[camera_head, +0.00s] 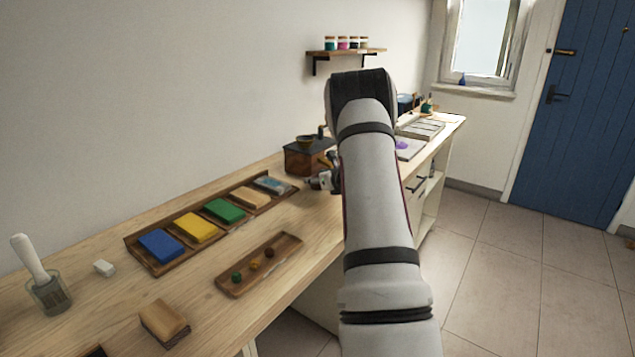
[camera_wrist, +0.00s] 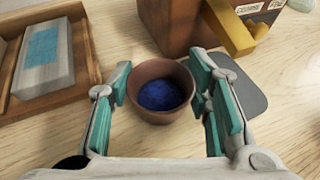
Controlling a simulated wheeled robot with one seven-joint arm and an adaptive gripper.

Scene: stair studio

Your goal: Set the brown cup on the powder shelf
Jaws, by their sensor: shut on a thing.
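The brown cup (camera_wrist: 137,103) holds blue powder (camera_wrist: 158,95) and sits upright between the teal finger pads of my gripper (camera_wrist: 162,88) in the wrist view. The gripper is shut on its sides. I cannot tell whether the cup's base touches the bench. In the head view my gripper (camera_head: 322,181) is partly hidden behind my arm, over the bench beside the wooden grinder box, and I cannot make out the cup there. The likely powder shelf (camera_head: 341,53) is a small wooden wall shelf at the back, with several coloured jars on it.
The grinder box (camera_head: 303,160) stands close to my gripper; it also shows in the wrist view (camera_wrist: 178,28). A grey pad (camera_wrist: 242,92) lies right of the cup. A tray of coloured blocks (camera_head: 133,246) and a small tray (camera_head: 228,287) lie on the bench (camera_head: 110,310).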

